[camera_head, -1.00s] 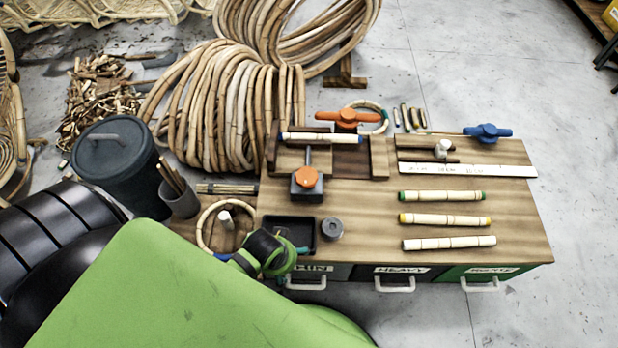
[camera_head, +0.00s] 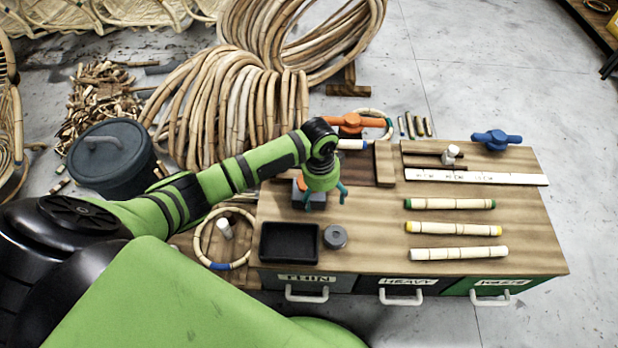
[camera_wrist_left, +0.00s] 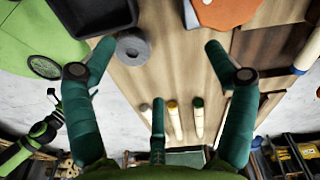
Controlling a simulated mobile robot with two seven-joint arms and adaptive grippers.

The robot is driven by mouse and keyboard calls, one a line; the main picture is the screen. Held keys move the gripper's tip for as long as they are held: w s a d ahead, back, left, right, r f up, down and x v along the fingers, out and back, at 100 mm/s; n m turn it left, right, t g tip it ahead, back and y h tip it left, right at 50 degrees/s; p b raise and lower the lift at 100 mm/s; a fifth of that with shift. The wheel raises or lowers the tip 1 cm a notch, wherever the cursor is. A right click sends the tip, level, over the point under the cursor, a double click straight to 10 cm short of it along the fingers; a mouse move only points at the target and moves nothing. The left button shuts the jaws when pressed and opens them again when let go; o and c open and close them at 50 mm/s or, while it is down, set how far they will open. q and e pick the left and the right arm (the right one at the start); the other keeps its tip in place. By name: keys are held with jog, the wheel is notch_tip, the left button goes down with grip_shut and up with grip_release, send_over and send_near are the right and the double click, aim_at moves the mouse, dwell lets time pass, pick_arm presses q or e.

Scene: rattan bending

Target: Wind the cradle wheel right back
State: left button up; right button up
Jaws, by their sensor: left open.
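An orange winged wheel (camera_head: 350,123) stands at the back edge of the bench, behind a wooden cradle (camera_head: 384,165) with a pale, blue-ended cane in it. A second, round orange knob on a grey block (camera_head: 298,192) is mostly hidden behind my left gripper. My left gripper (camera_head: 325,199) is open and points down beside that block, in front of the cradle. In the left wrist view, an orange part (camera_wrist_left: 226,10) lies beyond the open, empty fingers. My right gripper (camera_wrist_left: 52,98) shows small at the left of the wrist view, its opening unclear.
A black tray (camera_head: 289,243) and a grey cylinder (camera_head: 335,236) stand at the bench front. Several canes (camera_head: 453,228) lie at the right, below a white ruler (camera_head: 475,177). A blue winged handle (camera_head: 496,140) is at the back right. Bare wood lies between cradle and canes.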

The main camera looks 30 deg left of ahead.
pick_arm(q)
jog(key=shift+n+y, duration=0.3)
jog(key=shift+y, duration=0.1)
jog(key=w+a+r, duration=0.1)
jog(key=a, duration=0.1)
jog(key=w+a+r, duration=0.1)
jog(key=w+a, duration=0.3)
jog(key=shift+a+r, duration=0.25)
jog(key=shift+r, duration=0.15)
notch_tip(320, 180, down, 7)
jog(key=shift+r+b, duration=0.1)
jog(key=shift+b, duration=0.9)
jog(key=c, duration=1.1)
